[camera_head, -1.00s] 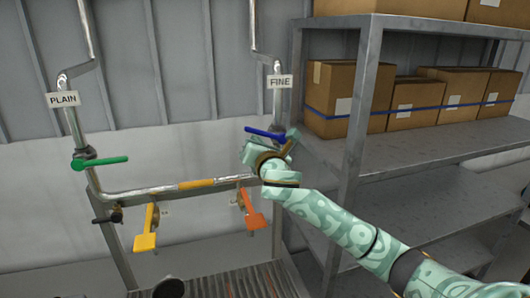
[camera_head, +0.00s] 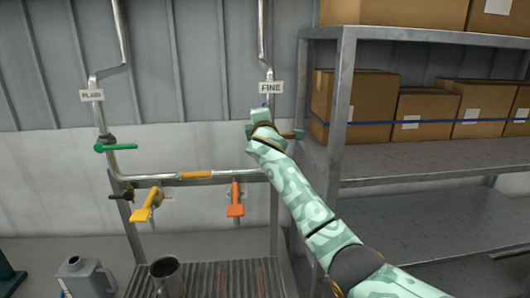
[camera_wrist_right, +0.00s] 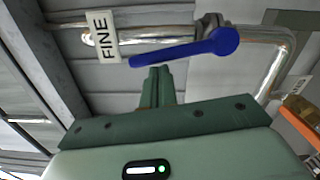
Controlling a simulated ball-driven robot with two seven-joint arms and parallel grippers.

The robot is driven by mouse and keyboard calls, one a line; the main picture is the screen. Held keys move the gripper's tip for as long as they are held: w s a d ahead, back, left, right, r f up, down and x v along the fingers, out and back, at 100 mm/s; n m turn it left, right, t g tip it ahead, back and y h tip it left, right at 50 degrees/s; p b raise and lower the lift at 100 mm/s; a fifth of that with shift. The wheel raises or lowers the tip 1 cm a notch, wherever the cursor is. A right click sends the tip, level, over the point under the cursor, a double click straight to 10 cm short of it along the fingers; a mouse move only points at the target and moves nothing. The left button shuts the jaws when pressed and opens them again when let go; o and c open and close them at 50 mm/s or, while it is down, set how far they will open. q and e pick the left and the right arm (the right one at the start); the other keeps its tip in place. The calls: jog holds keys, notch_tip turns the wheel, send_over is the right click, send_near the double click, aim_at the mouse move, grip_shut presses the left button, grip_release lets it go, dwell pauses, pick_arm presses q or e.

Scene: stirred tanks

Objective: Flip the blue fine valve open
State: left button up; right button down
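The blue fine valve lever (camera_wrist_right: 190,47) shows in the right wrist view. It runs nearly along its metal pipe, its free end towards the FINE label (camera_wrist_right: 102,36). In the head view only a small blue bit (camera_head: 265,104) shows, just below the FINE label (camera_head: 271,87); my right arm hides the rest. My right gripper (camera_wrist_right: 160,72) has its fingers together with nothing visible between them. Its tips are just beside the lever; whether they touch it I cannot tell. My left gripper is not in view.
A green lever (camera_head: 116,147) sits crosswise on the PLAIN pipe. Yellow (camera_head: 146,204) and orange (camera_head: 235,200) levers hang from the cross pipe. A metal shelf (camera_head: 340,105) with cardboard boxes stands close on the right. A metal mug (camera_head: 166,277) and a grey jug (camera_head: 84,276) are below.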

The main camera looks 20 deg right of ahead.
jog(key=m, duration=0.1)
jog(key=d+m+p, duration=0.1)
jog(key=shift+d+r+m, duration=0.25)
jog(key=shift+d+m, duration=0.05)
jog(key=shift+m, duration=0.1)
jog(key=shift+w, duration=0.1)
dwell(0.4)
